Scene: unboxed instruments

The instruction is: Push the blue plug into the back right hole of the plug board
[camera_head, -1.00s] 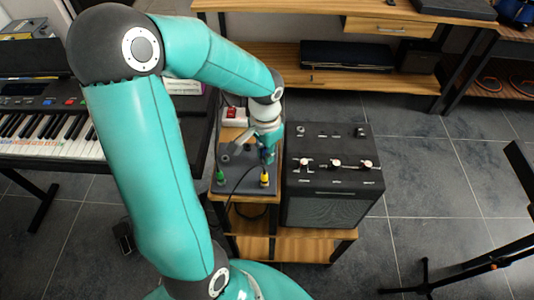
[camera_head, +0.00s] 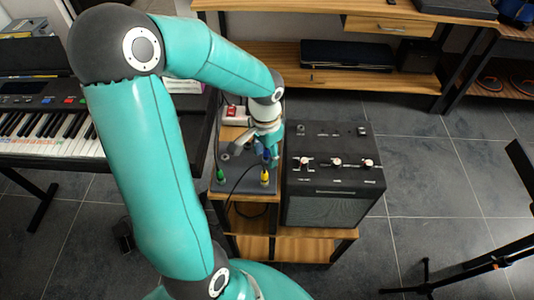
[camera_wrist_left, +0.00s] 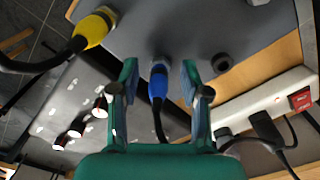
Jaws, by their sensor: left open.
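The blue plug (camera_wrist_left: 158,82) stands at the back right hole of the grey plug board (camera_wrist_left: 195,22), its metal end meeting the board. How deep it sits is hard to tell. In the head view the blue plug (camera_head: 267,155) is partly hidden by my left gripper (camera_head: 268,160). In the left wrist view my left gripper (camera_wrist_left: 158,75) is open, one finger on each side of the blue plug, with gaps between. The back left hole (camera_wrist_left: 222,62) looks empty. The yellow plug (camera_head: 265,178) stands in front of the blue one. My right gripper is not in view.
A green plug (camera_head: 219,175) stands at the board's front left. A black amplifier (camera_head: 335,160) is close on the right. A white power strip (camera_wrist_left: 265,100) with a red switch lies behind the board. A keyboard (camera_head: 50,130) stands at left. Cables loop around the board.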

